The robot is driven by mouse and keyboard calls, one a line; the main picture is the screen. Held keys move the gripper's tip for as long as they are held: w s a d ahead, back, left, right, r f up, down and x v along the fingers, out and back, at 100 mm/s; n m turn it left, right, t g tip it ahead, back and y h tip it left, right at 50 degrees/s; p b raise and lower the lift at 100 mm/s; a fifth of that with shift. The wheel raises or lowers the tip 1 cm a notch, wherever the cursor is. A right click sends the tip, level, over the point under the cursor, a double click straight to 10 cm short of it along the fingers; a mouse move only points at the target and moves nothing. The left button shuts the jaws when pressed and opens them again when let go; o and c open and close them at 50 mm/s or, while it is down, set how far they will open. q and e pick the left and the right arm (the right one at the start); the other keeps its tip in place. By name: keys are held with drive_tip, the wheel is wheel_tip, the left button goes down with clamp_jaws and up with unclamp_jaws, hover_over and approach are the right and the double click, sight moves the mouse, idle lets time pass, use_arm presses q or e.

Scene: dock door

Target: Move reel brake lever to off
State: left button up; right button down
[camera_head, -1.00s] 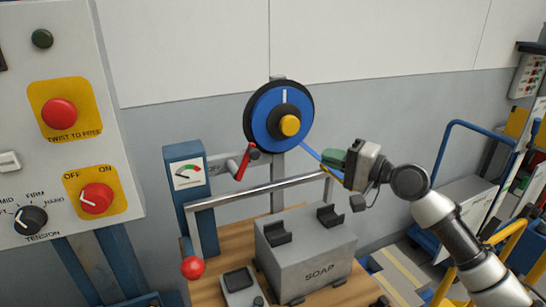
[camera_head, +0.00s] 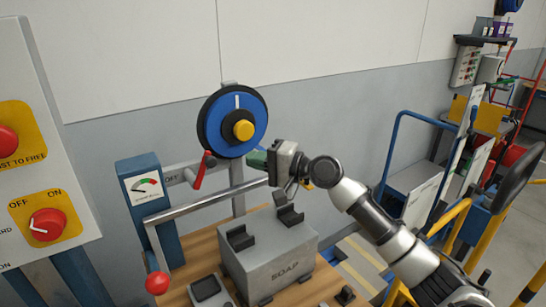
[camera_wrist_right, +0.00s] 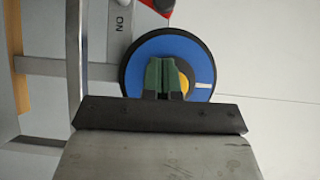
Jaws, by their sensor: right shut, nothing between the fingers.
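The reel brake lever (camera_head: 202,170) is red and hangs tilted from a grey bracket, just left of and below the blue reel disc (camera_head: 259,108) with its yellow hub. In the right wrist view a red part (camera_wrist_right: 158,6), apparently the lever, shows at the top edge beside a plate marked ON. My right gripper (camera_head: 256,159) has green fingertips, shut and empty. It is below and right of the disc, to the right of the lever and apart from it. In the right wrist view the fingertips (camera_wrist_right: 166,76) overlap the disc (camera_wrist_right: 140,52). My left gripper is out of view.
A metal rail (camera_head: 215,200) runs across in front of the lever. A grey SOAP box (camera_head: 270,262) stands on the wooden bench below. A gauge post (camera_head: 150,210) stands left, with a red ball knob (camera_head: 157,283) near it. A control panel (camera_head: 35,130) is at far left.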

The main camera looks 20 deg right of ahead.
sight(210, 155)
drive_tip(key=a, duration=0.1)
drive_tip(key=w+a+p, duration=0.1)
drive_tip(key=a, duration=0.1)
drive_tip(key=a+p, duration=0.1)
drive_tip(key=a, duration=0.1)
drive_tip(key=shift+w, duration=0.4)
drive_tip(key=shift+a+f, duration=0.15)
drive_tip(key=shift+a, duration=0.3)
drive_tip(key=shift+p, duration=0.35)
